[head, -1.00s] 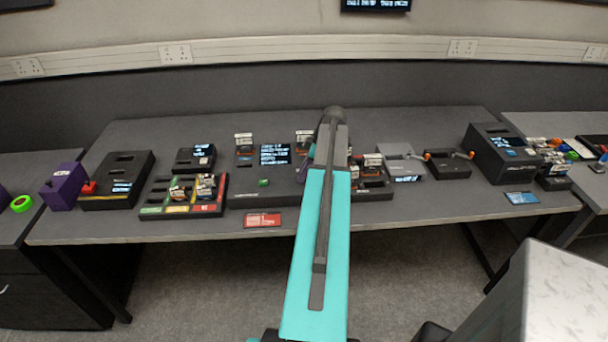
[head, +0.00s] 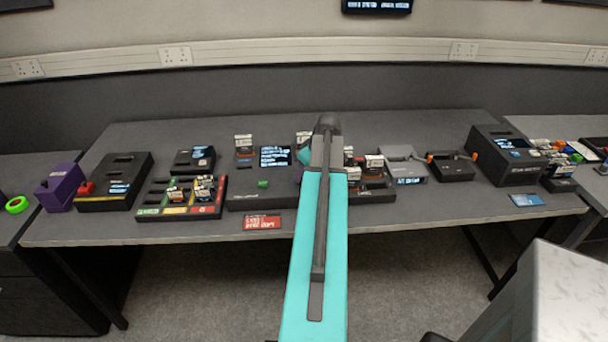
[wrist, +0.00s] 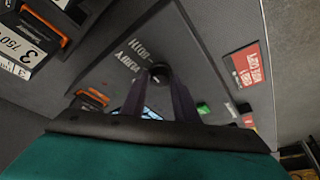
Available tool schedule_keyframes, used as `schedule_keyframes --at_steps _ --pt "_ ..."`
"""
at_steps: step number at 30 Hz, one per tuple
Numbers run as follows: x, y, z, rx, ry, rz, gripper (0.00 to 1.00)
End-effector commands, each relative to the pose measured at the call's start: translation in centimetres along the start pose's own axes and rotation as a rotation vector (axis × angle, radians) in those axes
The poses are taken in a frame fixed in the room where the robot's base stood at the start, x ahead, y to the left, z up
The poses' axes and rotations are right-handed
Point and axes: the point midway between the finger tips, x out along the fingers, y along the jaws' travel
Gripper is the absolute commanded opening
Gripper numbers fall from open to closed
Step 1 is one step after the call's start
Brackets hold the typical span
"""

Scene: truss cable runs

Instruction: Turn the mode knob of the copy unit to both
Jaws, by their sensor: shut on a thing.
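The copy unit (head: 254,199) is a dark box near the middle of the table, with a lit screen and a green button (head: 263,183). My arm covers its right part in the head view. In the wrist view its small round black mode knob (wrist: 160,70) sits beside the white words BOTH and VERIFY. My gripper (wrist: 159,82) has its two purple fingers shut on the knob, one at each side. The knob's pointer is too small to read. The green button also shows in the wrist view (wrist: 204,108), right of the fingers.
A red card (head: 262,222) lies at the table's front edge. A sorting tray (head: 152,211) with colored labels is left of the copy unit. A grey device (head: 402,160) and a large black box (head: 497,155) stand to the right. Memory-card-like pieces stand in slots close by the gripper.

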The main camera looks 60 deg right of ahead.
Motion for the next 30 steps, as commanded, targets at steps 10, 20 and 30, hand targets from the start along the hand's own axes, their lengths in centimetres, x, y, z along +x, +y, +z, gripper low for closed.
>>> schedule_keyframes --at_steps 10,20,30 --pt "0.03 0.0 0.11 0.004 -0.002 0.0 0.05" --pt "0.02 0.0 0.04 0.002 -0.001 0.0 0.45" --pt "-0.87 0.03 0.01 0.002 0.001 0.002 0.45"
